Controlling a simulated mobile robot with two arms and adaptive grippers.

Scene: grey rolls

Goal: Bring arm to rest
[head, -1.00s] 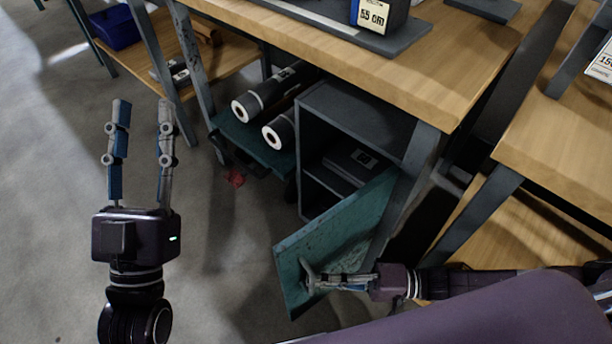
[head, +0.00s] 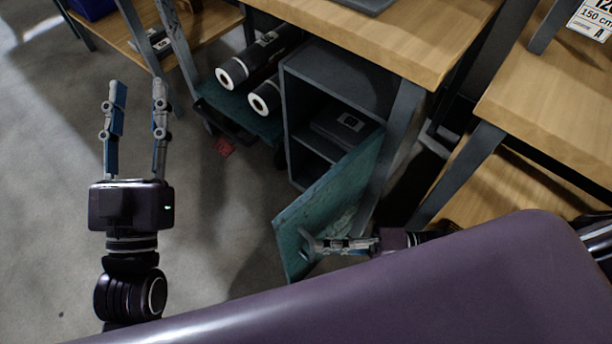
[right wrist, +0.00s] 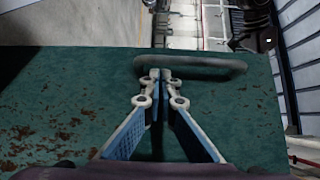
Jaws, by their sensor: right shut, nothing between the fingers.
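My left gripper (head: 134,128) is open and empty, held up over the floor at the left of the head view. My right gripper (head: 312,245) is at the handle end of the open green cabinet door (head: 340,198). In the right wrist view my right gripper (right wrist: 161,80) has its fingertips together with nothing between them, just by the grey bar handle (right wrist: 215,68). I cannot tell whether the tips touch the handle. The worn green door panel (right wrist: 60,110) spans that view below the fingers.
The grey cabinet (head: 335,85) stands open under a wooden workbench (head: 430,40), with a dark box (head: 342,127) on its shelf. Another wooden bench (head: 550,110) is at the right. Bare floor (head: 50,200) lies at the left.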

